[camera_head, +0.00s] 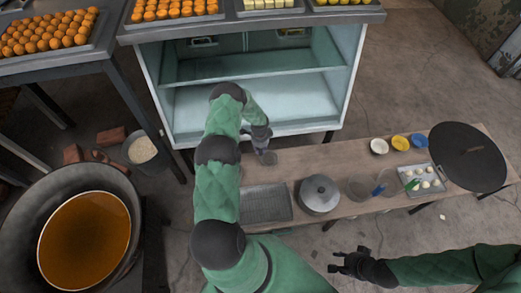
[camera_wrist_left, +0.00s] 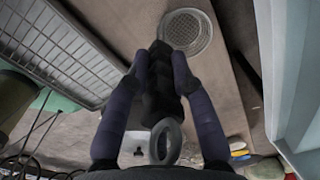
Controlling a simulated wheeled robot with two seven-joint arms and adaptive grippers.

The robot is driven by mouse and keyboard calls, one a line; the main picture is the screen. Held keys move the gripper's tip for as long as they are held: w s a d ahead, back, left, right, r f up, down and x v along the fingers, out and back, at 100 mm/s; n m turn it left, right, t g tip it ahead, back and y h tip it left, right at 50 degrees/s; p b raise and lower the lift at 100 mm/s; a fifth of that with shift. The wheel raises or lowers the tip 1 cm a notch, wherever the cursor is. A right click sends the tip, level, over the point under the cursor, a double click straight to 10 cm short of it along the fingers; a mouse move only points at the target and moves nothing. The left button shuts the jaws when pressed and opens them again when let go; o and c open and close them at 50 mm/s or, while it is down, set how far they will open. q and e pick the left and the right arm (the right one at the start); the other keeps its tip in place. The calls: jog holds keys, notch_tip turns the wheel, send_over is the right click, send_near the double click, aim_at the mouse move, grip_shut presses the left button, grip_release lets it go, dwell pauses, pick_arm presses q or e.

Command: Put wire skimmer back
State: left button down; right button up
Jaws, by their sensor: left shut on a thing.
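The wire skimmer has a round mesh head (camera_wrist_left: 186,31) and a dark handle (camera_wrist_left: 160,85) ending in a grey ring (camera_wrist_left: 166,140). My left gripper (camera_wrist_left: 158,70) is shut on the handle. The mesh head points away from the gripper, over the wooden table. In the head view my left gripper (camera_head: 259,137) is between the table's far edge and the cabinet front, and the small skimmer head (camera_head: 267,159) shows just below it. I cannot tell whether the head touches the table. My right gripper (camera_head: 339,261) seems open and empty, in front of the table.
The wooden table (camera_head: 335,152) holds a wire-rack tray (camera_head: 266,205), a lidded pot (camera_head: 319,194), glass containers, small bowls (camera_head: 400,143), an egg tray (camera_head: 422,182) and a black round lid (camera_head: 468,157). An open cabinet (camera_head: 250,105) stands behind. A wok of orange liquid (camera_head: 85,240) is left.

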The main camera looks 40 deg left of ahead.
pick_arm(q)
jog(key=shift+f, duration=0.15)
jog(key=c, duration=1.1)
grip_release()
jog(key=shift+o, duration=0.2)
